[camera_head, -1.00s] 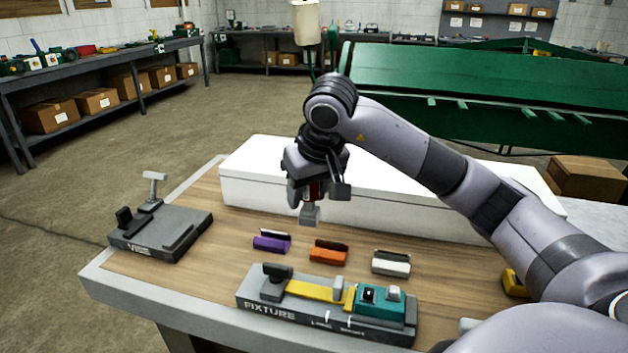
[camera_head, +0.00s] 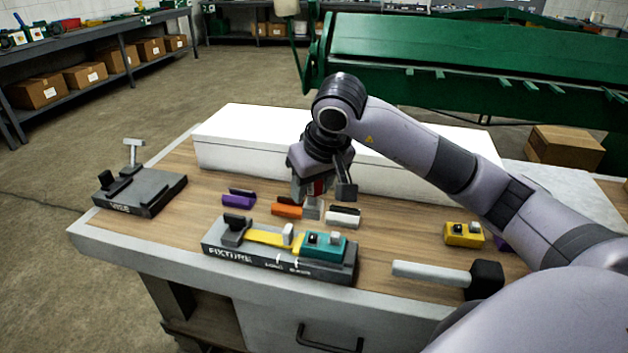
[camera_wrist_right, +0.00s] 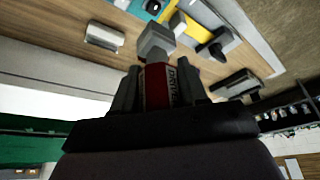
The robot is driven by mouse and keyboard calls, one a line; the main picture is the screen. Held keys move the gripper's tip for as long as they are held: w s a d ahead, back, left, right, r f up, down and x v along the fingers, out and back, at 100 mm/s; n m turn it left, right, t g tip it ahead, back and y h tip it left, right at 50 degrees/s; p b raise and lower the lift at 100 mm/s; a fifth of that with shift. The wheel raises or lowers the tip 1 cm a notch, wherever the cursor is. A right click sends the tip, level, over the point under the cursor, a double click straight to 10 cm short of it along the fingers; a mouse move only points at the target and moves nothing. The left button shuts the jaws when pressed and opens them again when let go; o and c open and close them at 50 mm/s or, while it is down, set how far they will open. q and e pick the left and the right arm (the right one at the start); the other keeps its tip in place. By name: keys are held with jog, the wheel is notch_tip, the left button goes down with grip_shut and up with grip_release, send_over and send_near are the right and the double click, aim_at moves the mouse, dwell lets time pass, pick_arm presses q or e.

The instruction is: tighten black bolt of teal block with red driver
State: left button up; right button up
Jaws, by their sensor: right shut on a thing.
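The teal block (camera_head: 325,249) sits at the right end of the grey fixture (camera_head: 280,262), beside a yellow bar (camera_head: 262,236). The black bolt (camera_head: 312,238) is on its top, left of a pale bolt (camera_head: 337,238). My right gripper (camera_head: 316,188) is shut on the red driver (camera_wrist_right: 157,86), whose grey square tip (camera_head: 312,208) points down. The tip is in the air behind the fixture, apart from the teal block. In the right wrist view, the grey tip (camera_wrist_right: 155,42) points toward the fixture, and part of the teal block (camera_wrist_right: 147,5) shows at the top edge. My left gripper is not in view.
Purple (camera_head: 238,201), orange (camera_head: 286,211) and white (camera_head: 342,220) pieces lie behind the fixture. A grey vise (camera_head: 140,194) stands left. A yellow block (camera_head: 463,235) and a black-headed mallet (camera_head: 486,278) lie right. A long white box (camera_head: 240,157) closes the back.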

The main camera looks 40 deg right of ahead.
aim_at(313, 203)
jog(key=shift+f+b, duration=1.65)
jog(key=shift+f, duration=0.85)
jog(key=shift+b, duration=0.3)
jog(key=shift+f+b, duration=0.8)
jog(key=shift+f, duration=0.15)
jog(key=shift+d+m+h, duration=0.1)
jog(key=shift+m+h, duration=0.6)
jog(key=shift+m, duration=1.1)
